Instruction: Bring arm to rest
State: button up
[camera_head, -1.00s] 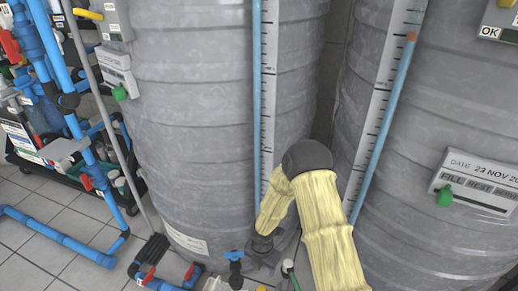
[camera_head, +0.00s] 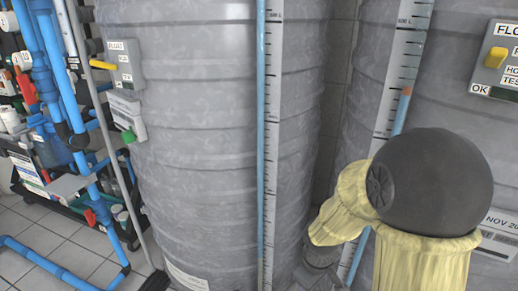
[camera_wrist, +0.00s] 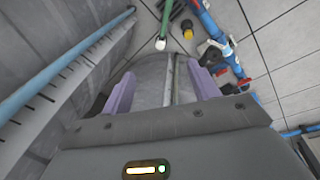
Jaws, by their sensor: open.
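My arm shows in the head view as a black rounded joint (camera_head: 430,182) with yellow sleeved links (camera_head: 420,262) on either side, in front of the right tank. My gripper is out of sight in the head view. In the wrist view my gripper (camera_wrist: 160,88) has its two purple fingers spread apart. Nothing is held between them. Beyond the fingers are a grey surface and the tiled floor.
Blue pipes (camera_head: 75,130) and a rack are at left. A green pipe (camera_wrist: 166,20) and a red-handled valve (camera_wrist: 232,86) lie near the gripper. Tiled floor (camera_wrist: 280,40) shows beyond.

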jog(key=s+d+r+m+p, duration=0.2)
jog(key=s+r+m, duration=0.4)
jog(key=r+m, duration=0.2)
notch_tip(320, 180, up, 36)
jog(key=p, duration=3.7)
jog(key=shift+w+a+t+y, duration=0.2)
jog(key=shift+w+t+y, duration=0.1)
jog(key=shift+t, duration=0.1)
